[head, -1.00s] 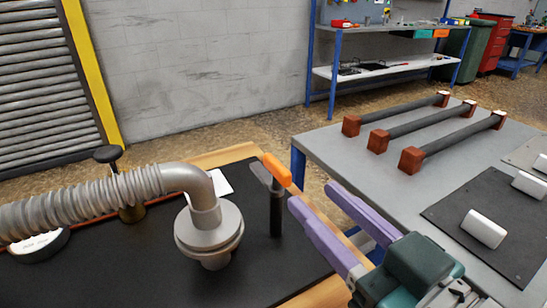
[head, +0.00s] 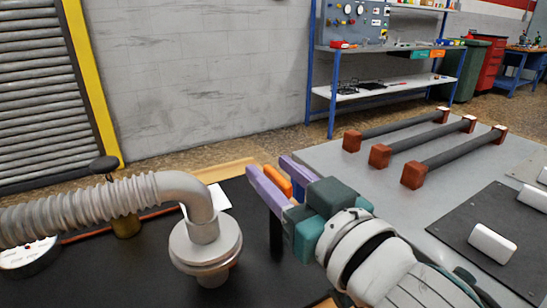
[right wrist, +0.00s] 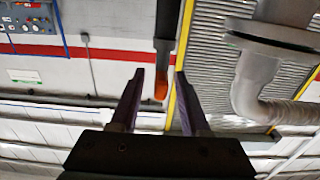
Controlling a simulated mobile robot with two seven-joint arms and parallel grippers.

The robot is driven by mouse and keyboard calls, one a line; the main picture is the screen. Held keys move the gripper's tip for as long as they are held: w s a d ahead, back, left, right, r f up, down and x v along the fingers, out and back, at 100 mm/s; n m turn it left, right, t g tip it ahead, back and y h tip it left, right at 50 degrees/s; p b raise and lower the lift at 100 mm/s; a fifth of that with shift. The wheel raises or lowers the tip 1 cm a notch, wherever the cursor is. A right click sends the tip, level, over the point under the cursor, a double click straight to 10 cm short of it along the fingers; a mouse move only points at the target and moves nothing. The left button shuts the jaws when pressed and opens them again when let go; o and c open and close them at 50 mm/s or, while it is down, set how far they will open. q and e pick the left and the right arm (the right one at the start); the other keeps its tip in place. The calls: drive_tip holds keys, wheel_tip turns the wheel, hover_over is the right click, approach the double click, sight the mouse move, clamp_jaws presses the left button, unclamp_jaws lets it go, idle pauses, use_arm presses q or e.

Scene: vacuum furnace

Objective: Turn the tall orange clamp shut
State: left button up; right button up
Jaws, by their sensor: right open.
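The tall orange clamp shows as an orange grip (head: 278,180) on a dark upright post (head: 276,235), beside the metal pipe flange. My right gripper (head: 268,165) is open, with its purple fingers on either side of the orange grip. In the right wrist view the clamp's orange end (right wrist: 161,86) and dark shaft (right wrist: 164,45) appear between the open fingers (right wrist: 159,76), nearer the right one. I cannot tell whether a finger touches it. The gripper hides part of the clamp's top in the head view. My left gripper is not in view.
A metal elbow (head: 195,200) with a round flange (head: 205,245) and ribbed hose (head: 90,210) stands left of the clamp. A gauge (head: 28,252) and black knob (head: 104,164) are further left. The grey table (head: 330,160) at right carries bars and white blocks.

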drive_tip(key=shift+c, duration=0.3)
clamp_jaws()
idle(1.0)
